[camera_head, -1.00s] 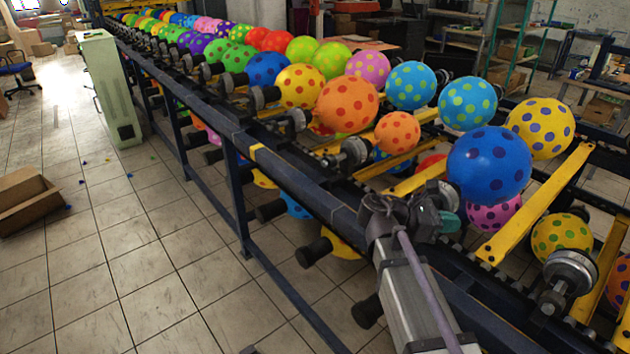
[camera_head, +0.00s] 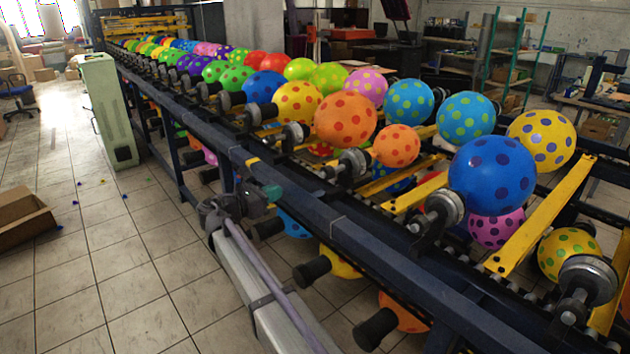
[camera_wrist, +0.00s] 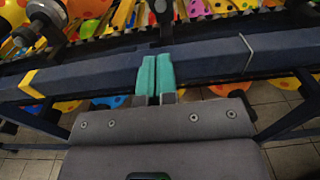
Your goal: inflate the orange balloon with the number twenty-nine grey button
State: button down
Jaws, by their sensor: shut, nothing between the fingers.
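A large orange balloon (camera_head: 345,118) with red dots sits on the machine in the head view, and a smaller orange balloon (camera_head: 396,145) with red dots sits to its right. Another orange balloon (camera_head: 402,314) shows partly below the rail. Grey round metal pieces stand beside the balloons, one (camera_head: 352,162) near the smaller orange one. I can read no number on any of them. My gripper (camera_head: 273,193) is shut and empty at the front side of the dark blue rail. Its teal fingertips (camera_wrist: 155,76) lie together in front of the rail in the wrist view.
The dark blue rail (camera_head: 330,222) runs diagonally across the scene. A blue balloon (camera_head: 492,174) and a yellow balloon (camera_head: 541,139) stand to the right. Black knobs (camera_head: 312,270) stick out below the rail. The tiled floor to the left is mostly clear, with a cardboard box (camera_head: 22,220).

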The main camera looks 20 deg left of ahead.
aim_at(321, 174)
jog(key=x, duration=1.4)
jog(key=shift+x, duration=0.75)
jog(key=shift+w+r, duration=0.15)
jog(key=shift+w, duration=0.05)
jog(key=shift+d, duration=0.1)
dwell(2.1)
